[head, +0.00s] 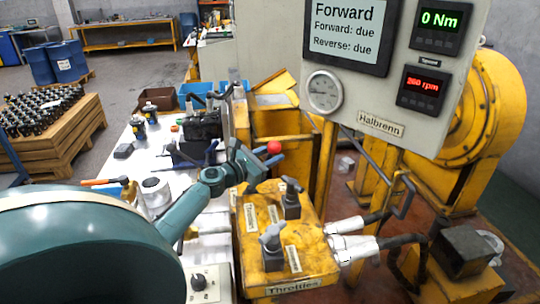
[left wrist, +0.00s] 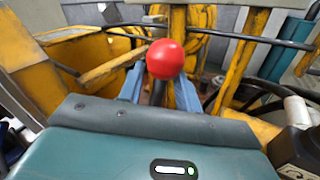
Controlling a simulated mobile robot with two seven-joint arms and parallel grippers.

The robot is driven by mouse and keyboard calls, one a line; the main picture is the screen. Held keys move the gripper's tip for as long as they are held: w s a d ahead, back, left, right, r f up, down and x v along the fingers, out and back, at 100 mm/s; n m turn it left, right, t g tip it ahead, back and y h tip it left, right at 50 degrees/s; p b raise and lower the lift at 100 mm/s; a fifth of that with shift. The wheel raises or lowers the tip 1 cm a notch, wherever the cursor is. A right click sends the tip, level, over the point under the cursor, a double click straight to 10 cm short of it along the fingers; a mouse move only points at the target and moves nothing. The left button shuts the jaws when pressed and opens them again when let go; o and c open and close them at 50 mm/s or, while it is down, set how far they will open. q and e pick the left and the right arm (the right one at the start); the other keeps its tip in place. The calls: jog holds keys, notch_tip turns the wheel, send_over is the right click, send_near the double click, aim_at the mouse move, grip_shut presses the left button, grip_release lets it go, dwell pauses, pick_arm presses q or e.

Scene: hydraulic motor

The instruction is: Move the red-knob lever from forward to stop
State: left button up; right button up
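The lever's red knob (head: 274,147) stands just past the end of my left gripper (head: 266,159) in the head view. In the left wrist view the red knob (left wrist: 165,58) is in the centre, with its dark shaft below it. The blue-grey fingers of my left gripper (left wrist: 160,88) stand on either side of the shaft, with a gap showing, so it looks open around the lever. The lever's base is hidden. The panel screen (head: 345,28) reads "Forward", with "Forward: due" and "Reverse: due". My right gripper is not in view.
A yellow box marked "Throttles" (head: 312,262) with two grey handles stands just below my left gripper. A panel (head: 390,108) with a gauge and readouts of 0 Nm and about 260 rpm stands behind. A white table (head: 150,165) with tools lies left.

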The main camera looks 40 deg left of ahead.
pick_arm(q)
jog(key=c, duration=0.6)
jog(key=shift+r, duration=0.1)
grip_shut()
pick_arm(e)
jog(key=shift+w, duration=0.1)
